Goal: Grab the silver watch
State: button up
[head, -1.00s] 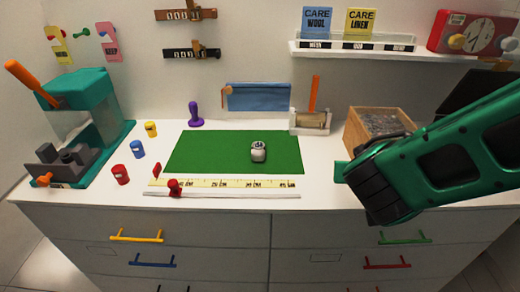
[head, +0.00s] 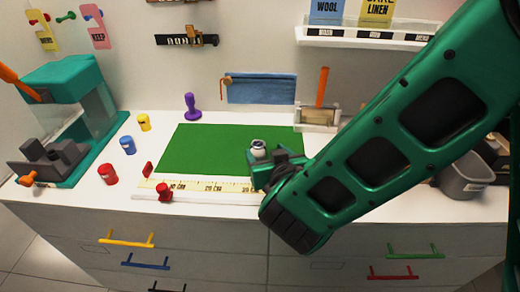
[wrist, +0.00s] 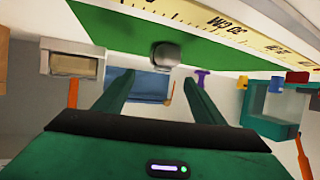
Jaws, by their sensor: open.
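The silver watch (head: 258,149) is a small round silver piece on the green mat (head: 205,150). My gripper (head: 268,168) is low over the mat's right part, close beside the watch on its near right side. In the wrist view, which is upside down, the watch (wrist: 166,54) shows just beyond the two fingertips, roughly in line with the gap between them. My gripper (wrist: 158,80) is open and nothing is between its fingers. I cannot tell whether a finger touches the watch. My arm hides the mat's right front part.
A yellow ruler strip (head: 200,186) lies along the mat's front edge. A purple pin-shaped object (head: 192,107) stands behind the mat. Red (head: 108,174), blue (head: 128,145) and yellow (head: 144,122) cans stand left. A holder with a roller (head: 318,117) stands behind right; a grey bin (head: 465,178) is far right.

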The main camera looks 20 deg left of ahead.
aim_at(260, 146)
jog(key=shift+x, duration=3.2)
jog(key=shift+s, duration=0.1)
jog(key=shift+c, duration=0.7)
jog(key=c, duration=1)
jog(key=shift+c, duration=0.2)
